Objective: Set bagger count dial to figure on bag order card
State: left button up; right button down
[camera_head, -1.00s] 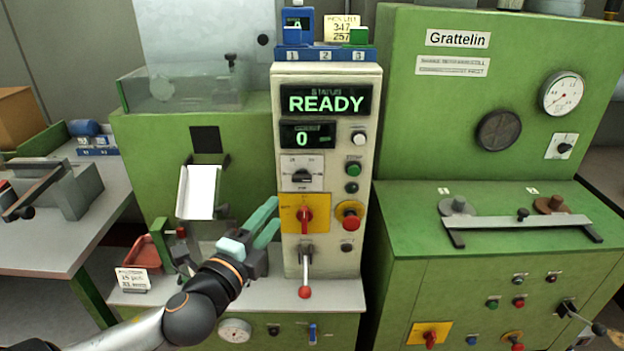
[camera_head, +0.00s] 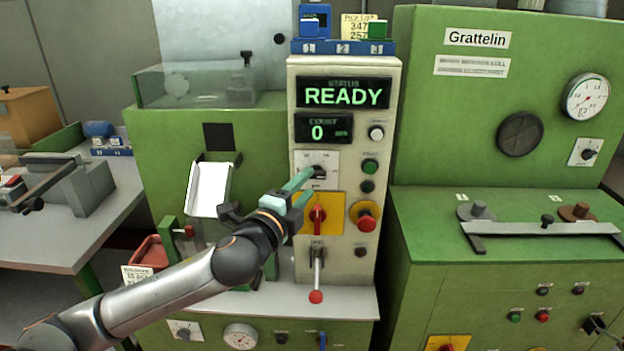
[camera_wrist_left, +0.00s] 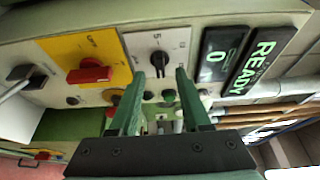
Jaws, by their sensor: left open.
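The count dial (camera_head: 319,172), a black knob on a white plate, is on the pale control column. It also shows in the left wrist view (camera_wrist_left: 160,60), between and beyond my fingertips. My left gripper (camera_head: 310,183) is open and empty, its teal fingers pointing at the dial and partly covering its plate. Contact with the knob cannot be told. The count display (camera_head: 323,129) reads 0, and the status display (camera_head: 343,94) reads READY. A small white card (camera_head: 138,273) by the red tray seems to read 15 pcs; my left arm hides its lower part.
Below the dial are a red switch on a yellow plate (camera_head: 333,205), a red stop button (camera_head: 366,223) and a red-tipped lever (camera_head: 316,296). A white chute (camera_head: 209,189) is left of the column. A pick list card (camera_head: 360,27) stands on top.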

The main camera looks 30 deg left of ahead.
aim_at(315, 177)
pick_arm(q)
jog(key=shift+w+a, duration=0.15)
jog(key=shift+w, duration=0.7)
jog(key=shift+w+a, duration=0.1)
jog(key=shift+w, duration=0.75)
grip_shut()
